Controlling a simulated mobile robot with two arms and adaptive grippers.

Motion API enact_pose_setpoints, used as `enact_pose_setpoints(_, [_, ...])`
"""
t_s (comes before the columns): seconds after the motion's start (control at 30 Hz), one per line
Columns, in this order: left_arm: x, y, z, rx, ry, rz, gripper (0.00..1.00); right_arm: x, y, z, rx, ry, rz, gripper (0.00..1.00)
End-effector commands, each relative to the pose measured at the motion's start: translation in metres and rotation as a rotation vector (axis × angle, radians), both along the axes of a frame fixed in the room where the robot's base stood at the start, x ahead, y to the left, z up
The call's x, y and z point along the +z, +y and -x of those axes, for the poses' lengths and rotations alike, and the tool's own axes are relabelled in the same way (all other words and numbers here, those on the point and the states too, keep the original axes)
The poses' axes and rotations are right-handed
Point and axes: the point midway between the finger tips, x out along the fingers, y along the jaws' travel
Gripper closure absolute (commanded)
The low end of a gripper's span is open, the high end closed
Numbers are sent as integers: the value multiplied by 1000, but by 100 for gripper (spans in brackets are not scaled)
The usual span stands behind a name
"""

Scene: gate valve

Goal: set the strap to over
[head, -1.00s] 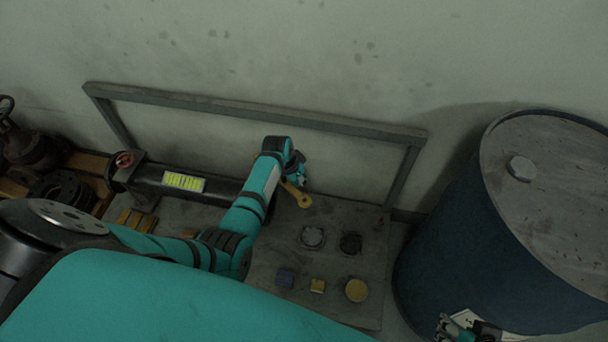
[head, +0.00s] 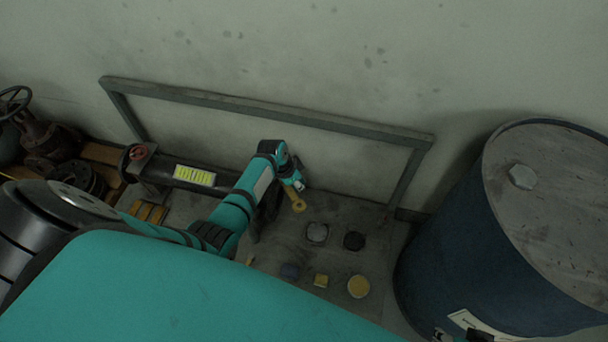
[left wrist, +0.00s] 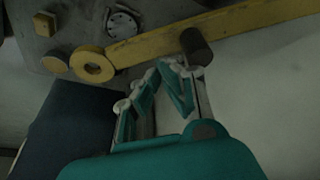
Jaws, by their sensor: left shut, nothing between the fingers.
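The strap is a yellow bar ending in a ring (head: 298,205) in the head view, beside my left gripper (head: 297,181). In the left wrist view the strap (left wrist: 145,46) runs across the top, its ring end at the left. A dark round peg (left wrist: 197,46) stands at the strap's edge. My left gripper (left wrist: 178,66) is shut and empty, its tips close to the peg and strap; I cannot tell whether they touch. In the head view my left arm and hand hide most of the strap. Only a small dark bit, perhaps my right gripper, shows at the bottom edge.
Round and square pieces, such as a yellow disc (head: 359,287), sit on the grey plate (head: 330,260). A grey rail (head: 265,114) runs behind. A blue drum (head: 440,245) stands right.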

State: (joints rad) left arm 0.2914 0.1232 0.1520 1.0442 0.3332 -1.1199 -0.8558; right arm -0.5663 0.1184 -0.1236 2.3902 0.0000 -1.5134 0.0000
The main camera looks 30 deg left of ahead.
Motion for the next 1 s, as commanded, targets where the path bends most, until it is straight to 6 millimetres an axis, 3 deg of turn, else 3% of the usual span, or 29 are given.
enact_pose_setpoints(0.2, [3,16,27,-164,4,-5,100,-55,2,-9,3,35,1,60])
enact_pose_setpoints(0.4, [0,35,52,-352,4,-5,100,-78,3,-9,6,43,1,60])
enact_pose_setpoints(0.83, [-1,75,85,-676,1,-3,100,-50,2,-9,4,25,0,60])
enact_pose_setpoints(1.0, [-1,85,91,-670,1,-2,100,-42,2,-8,3,22,1,60])
